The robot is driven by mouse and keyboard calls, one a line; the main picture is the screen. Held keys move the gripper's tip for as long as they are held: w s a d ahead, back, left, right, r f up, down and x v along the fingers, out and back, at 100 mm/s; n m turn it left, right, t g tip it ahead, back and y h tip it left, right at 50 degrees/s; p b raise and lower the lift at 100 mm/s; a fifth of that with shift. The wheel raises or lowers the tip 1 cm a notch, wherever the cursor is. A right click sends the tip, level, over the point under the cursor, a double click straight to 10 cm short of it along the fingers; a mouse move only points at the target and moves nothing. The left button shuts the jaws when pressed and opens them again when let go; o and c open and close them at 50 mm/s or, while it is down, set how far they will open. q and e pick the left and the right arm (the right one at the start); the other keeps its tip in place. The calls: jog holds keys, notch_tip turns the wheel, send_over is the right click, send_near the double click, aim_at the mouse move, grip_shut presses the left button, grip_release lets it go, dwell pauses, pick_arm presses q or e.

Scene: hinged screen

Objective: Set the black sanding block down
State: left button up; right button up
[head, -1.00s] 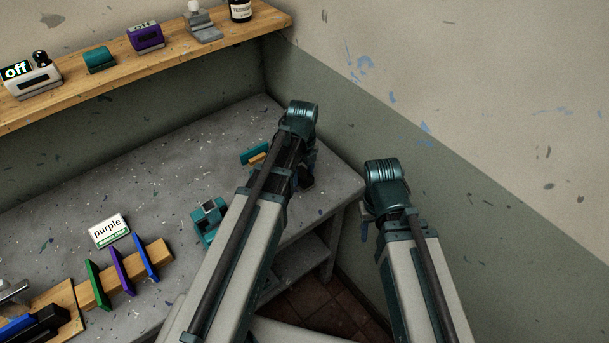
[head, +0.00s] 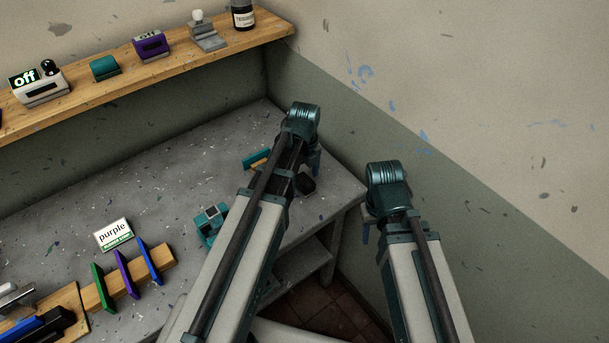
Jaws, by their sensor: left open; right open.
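A small black block (head: 306,185), which looks like the black sanding block, rests on the grey bench near its right end. My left gripper (head: 313,164) is just above and beside it, mostly hidden behind my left arm. It is open, and the block appears apart from it, though the arm covers part of the view. My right gripper (head: 366,229) is open off the right end of the bench, mostly hidden behind its own arm, with nothing seen in it.
A teal and wooden piece (head: 257,159) and a teal device (head: 211,224) stand on the bench (head: 160,195) left of my arm. A shelf (head: 120,81) runs along the wall.

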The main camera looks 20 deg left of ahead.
aim_at(305, 180)
pick_arm(q)
notch_tip(305, 180, up, 10)
jog(key=p, duration=0.9)
jog(key=s+d+n, duration=0.5)
jog(key=s+n, duration=0.2)
jog(key=n, duration=0.4)
jog(key=s+d+n+y, duration=0.1)
jog(key=s+d+n, duration=0.4)
jog(key=n, duration=0.5)
jog(key=shift+s+d+n, duration=0.25)
jog(key=shift+s+n, duration=0.15)
jog(key=shift+s, duration=0.75)
notch_tip(305, 180, down, 4)
jog(key=b, duration=0.4)
jog(key=shift+r, duration=0.15)
